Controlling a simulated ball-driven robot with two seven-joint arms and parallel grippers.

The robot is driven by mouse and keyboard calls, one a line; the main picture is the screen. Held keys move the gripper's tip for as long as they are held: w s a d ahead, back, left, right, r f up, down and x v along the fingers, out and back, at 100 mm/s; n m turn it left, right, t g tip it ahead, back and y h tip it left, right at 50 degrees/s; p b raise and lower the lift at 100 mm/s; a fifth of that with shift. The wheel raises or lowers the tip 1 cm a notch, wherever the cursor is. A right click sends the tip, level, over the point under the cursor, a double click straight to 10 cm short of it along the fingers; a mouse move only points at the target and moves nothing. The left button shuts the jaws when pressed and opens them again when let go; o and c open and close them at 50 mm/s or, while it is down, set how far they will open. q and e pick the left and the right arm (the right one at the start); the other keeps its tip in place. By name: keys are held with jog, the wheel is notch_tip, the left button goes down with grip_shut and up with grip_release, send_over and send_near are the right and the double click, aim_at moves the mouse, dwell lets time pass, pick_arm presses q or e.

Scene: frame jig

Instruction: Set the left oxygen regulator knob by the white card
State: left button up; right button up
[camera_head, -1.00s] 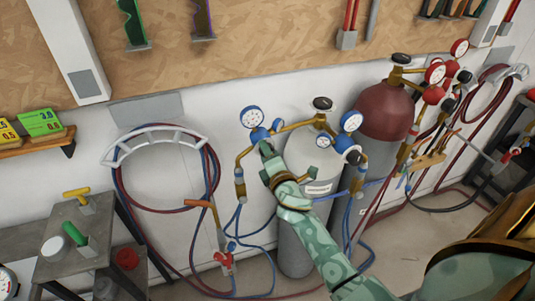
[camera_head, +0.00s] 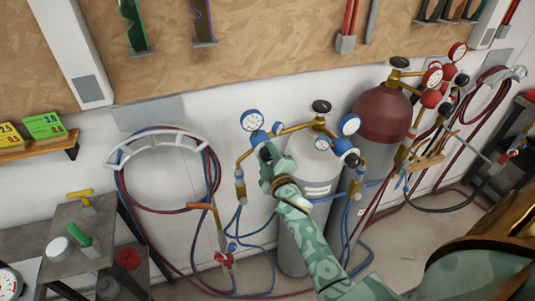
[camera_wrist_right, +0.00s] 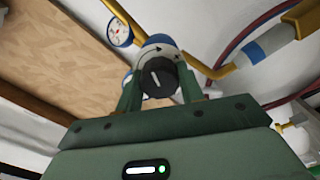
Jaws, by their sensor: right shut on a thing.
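The pale grey oxygen cylinder (camera_head: 310,172) stands against the wall, with a brass regulator and two blue-rimmed gauges on top. My right gripper (camera_head: 267,154) is at the left knob, below the left gauge (camera_head: 252,120). In the right wrist view the black knob (camera_wrist_right: 159,77) sits between the two green fingers, which are shut on its sides. A white line on its face points up and slightly left. The blue and white collar (camera_wrist_right: 158,44) behind it carries curved black arrows. I cannot pick out the white card for certain. My left gripper is not in view.
A dark red cylinder (camera_head: 384,112) with red-rimmed gauges stands to the right. Hoses hang from a white wall rack (camera_head: 160,134) at left. A torch with a red valve (camera_head: 225,259) hangs below. A small grey table (camera_head: 76,240) holds pots at lower left.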

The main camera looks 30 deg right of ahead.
jog(key=shift+f+m, duration=0.1)
jog(key=shift+m, duration=0.5)
jog(key=o, duration=1)
